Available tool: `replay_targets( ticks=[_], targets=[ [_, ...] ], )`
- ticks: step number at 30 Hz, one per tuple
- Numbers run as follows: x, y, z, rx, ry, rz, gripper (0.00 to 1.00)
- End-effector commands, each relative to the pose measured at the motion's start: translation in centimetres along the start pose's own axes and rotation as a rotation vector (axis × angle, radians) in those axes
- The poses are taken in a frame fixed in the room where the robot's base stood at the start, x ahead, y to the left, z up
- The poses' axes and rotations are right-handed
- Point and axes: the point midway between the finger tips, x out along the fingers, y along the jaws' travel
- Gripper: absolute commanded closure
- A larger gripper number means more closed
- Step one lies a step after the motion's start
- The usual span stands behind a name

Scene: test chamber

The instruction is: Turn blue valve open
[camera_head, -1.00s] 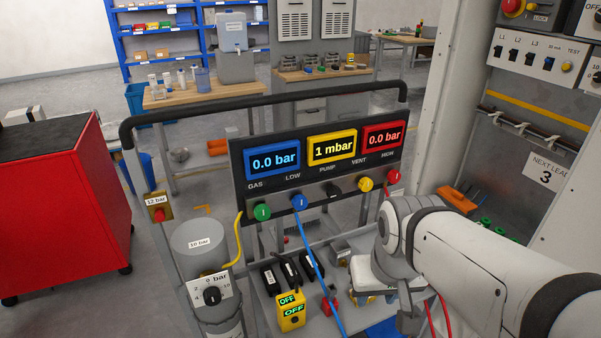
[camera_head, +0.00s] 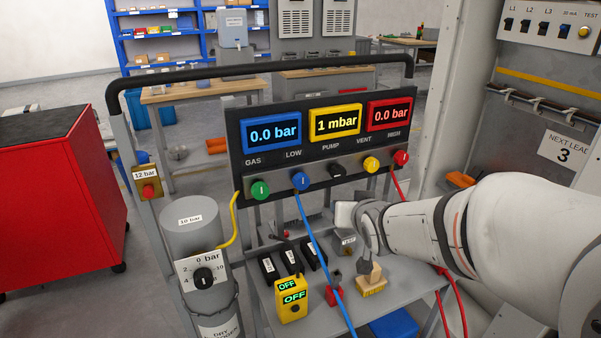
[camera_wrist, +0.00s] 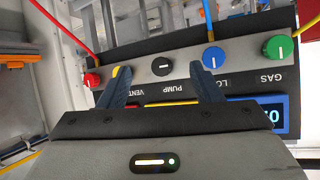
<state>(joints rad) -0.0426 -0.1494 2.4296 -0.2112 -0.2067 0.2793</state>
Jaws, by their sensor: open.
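The blue valve (camera_head: 300,181) is a round knob with a white mark, second from the left on the manifold under the panel. A blue hose hangs from it. In the wrist view, which is upside down, the blue valve (camera_wrist: 214,57) is just beyond the right finger, with a gap. My gripper (camera_wrist: 160,68) is open and empty, its fingers spread on either side of the black pump knob (camera_wrist: 162,66). It touches no knob that I can see. In the head view my arm comes in from the right, and its fingers cannot be made out.
The green knob (camera_head: 260,189) is left of the blue one; the yellow knob (camera_head: 371,164) and red knob (camera_head: 401,158) are right. The displays (camera_head: 335,121) read 0.0 bar, 1 mbar and 0.0 bar. A yellow box (camera_head: 291,298) reading OFF stands on the shelf below.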

Motion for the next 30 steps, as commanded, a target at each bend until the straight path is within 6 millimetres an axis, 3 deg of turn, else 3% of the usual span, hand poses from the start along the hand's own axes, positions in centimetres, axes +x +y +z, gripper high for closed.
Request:
replay_targets(
  ticks=[1, 6, 12, 19, 30],
  targets=[
    [2.2, -0.8, 0.9, 0.005, 0.063, -0.042, 0.41],
    [5.3, -3.8, 0.1, 0.038, 0.269, -0.200, 0.41],
    [6.4, -6.2, -0.3, 0.074, 0.406, -0.338, 0.41],
    [7.3, -7.3, -1.2, 0.084, 0.444, -0.383, 0.41],
    [11.9, -9.2, -3.6, 0.085, 0.443, -0.381, 0.41]
  ],
)
